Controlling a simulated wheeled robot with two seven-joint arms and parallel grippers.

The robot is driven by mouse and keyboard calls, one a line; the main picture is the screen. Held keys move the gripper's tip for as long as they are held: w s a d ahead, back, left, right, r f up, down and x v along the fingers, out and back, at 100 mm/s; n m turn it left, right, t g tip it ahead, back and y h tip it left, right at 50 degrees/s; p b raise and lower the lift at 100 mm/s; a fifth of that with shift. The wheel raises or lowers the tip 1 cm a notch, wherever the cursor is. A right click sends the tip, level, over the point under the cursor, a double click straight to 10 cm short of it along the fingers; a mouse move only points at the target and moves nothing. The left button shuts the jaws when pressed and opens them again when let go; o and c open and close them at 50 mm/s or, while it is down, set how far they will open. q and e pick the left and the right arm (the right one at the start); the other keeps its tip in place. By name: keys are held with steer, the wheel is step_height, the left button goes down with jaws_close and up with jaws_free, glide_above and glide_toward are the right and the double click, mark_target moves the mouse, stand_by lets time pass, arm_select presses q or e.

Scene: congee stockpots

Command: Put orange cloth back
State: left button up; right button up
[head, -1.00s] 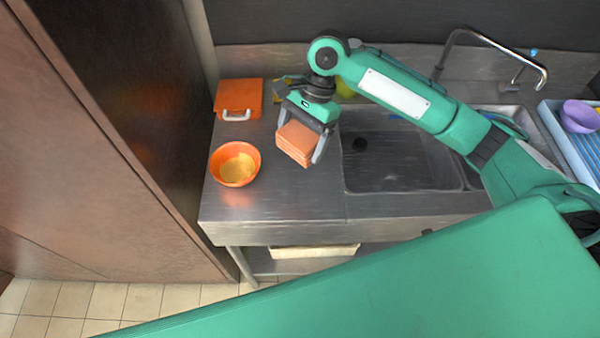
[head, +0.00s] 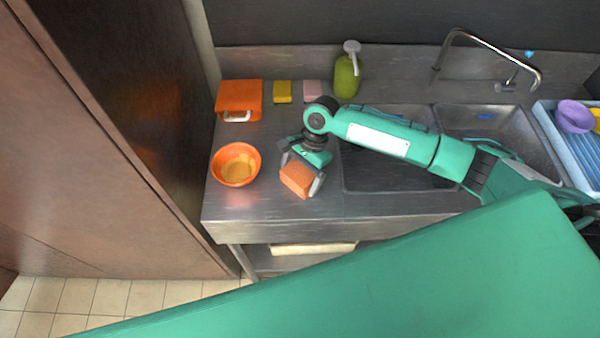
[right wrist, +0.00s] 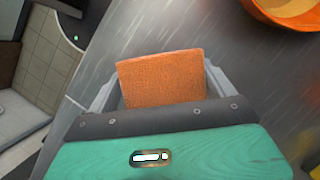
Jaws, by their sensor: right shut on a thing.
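The folded orange cloth (head: 296,179) is between the fingers of my right gripper (head: 303,181), over the steel counter (head: 270,205) just left of the sink. The cloth also shows in the right wrist view (right wrist: 162,80), with a grey finger on each side of it. My right gripper is shut on the cloth. I cannot tell whether the cloth touches the counter. My left gripper does not show.
An orange bowl (head: 236,165) with yellowish contents stands left of the cloth. Behind are an orange box (head: 238,98), a yellow sponge (head: 282,91), a pink sponge (head: 312,90) and a green soap bottle (head: 346,78). A blue rack (head: 575,150) with a purple bowl (head: 574,116) is at right.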

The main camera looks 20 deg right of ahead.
steer(key=o, duration=0.7)
steer(key=b+v, duration=0.3)
steer(key=v, duration=0.9)
